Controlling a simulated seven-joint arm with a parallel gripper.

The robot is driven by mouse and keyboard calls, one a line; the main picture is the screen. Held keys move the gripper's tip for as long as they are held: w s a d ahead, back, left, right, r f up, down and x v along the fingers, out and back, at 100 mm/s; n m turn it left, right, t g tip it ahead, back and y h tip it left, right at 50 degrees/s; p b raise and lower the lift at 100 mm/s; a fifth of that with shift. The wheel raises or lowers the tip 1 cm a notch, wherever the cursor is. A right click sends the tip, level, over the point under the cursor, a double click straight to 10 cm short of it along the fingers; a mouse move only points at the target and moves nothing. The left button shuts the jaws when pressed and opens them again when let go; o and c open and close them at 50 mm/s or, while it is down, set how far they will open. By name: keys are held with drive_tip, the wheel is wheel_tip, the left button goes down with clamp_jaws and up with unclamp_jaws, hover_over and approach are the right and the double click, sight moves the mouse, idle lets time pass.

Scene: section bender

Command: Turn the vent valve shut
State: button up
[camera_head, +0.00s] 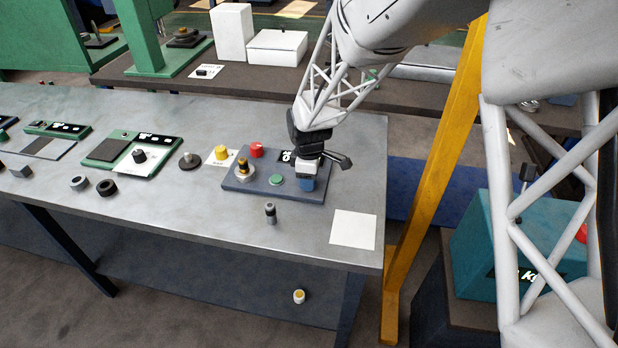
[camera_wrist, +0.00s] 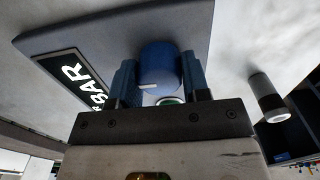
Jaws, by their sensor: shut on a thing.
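The vent valve is a blue round knob with a white pointer mark, seen between my fingers in the wrist view (camera_wrist: 159,66). In the head view the blue knob (camera_head: 308,184) shows just below my gripper (camera_head: 308,172), at the right end of a grey-blue panel (camera_head: 245,187). My gripper is shut on the knob, with a finger on each side of it in the wrist view. The white mark faces the gripper side. A dark label reading BAR (camera_wrist: 80,80) lies beside the knob. Part of the knob is hidden by the gripper in the head view.
The panel also bears a red button (camera_head: 257,150), a green button (camera_head: 277,180) and a brass fitting (camera_head: 243,170). A small dark cylinder (camera_head: 270,213) stands in front of it. A white square (camera_head: 354,230) lies at the table's right front. A yellow post (camera_head: 437,165) stands right of the table.

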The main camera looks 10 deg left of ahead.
drive_tip(key=o, duration=0.9)
drive_tip(key=shift+r, duration=0.2)
drive_tip(key=shift+r, duration=3.7)
